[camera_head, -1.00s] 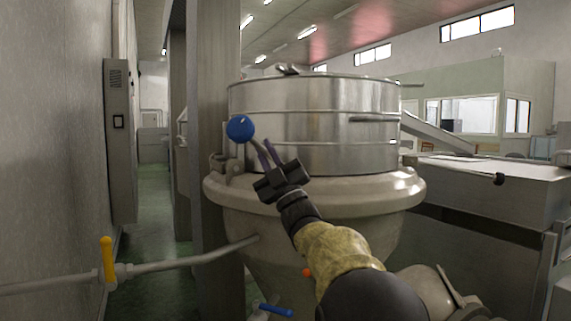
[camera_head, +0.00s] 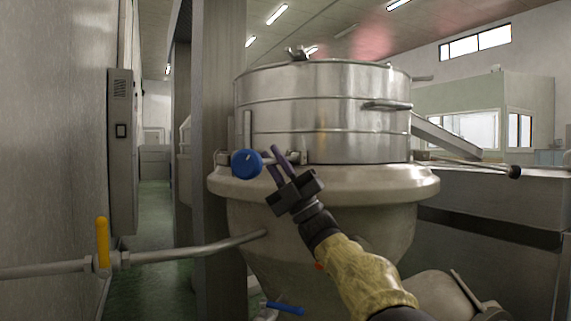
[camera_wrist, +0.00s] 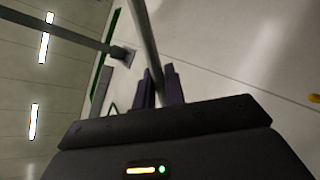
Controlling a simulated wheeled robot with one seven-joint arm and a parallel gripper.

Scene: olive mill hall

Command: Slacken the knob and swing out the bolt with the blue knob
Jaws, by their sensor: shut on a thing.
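The blue knob (camera_head: 247,163) is a round ball at the left front of the steel drum, about level with the top of the vessel's rim. My gripper (camera_head: 276,158) is just right of it, with its two purple fingers pointing up. In the wrist view the fingers (camera_wrist: 158,88) are closed around a grey metal rod (camera_wrist: 146,40), which I take to be the bolt. The knob does not show in that view. In the head view the knob and fingers hide most of the bolt, so its exact tilt is hard to tell.
The steel drum (camera_head: 330,110) sits on the cream vessel (camera_head: 330,187). A pipe with a yellow valve handle (camera_head: 102,242) crosses the lower left. A blue lever (camera_head: 285,307) is below the vessel. A grey machine (camera_head: 500,205) stands at right. An aisle (camera_head: 155,215) lies left.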

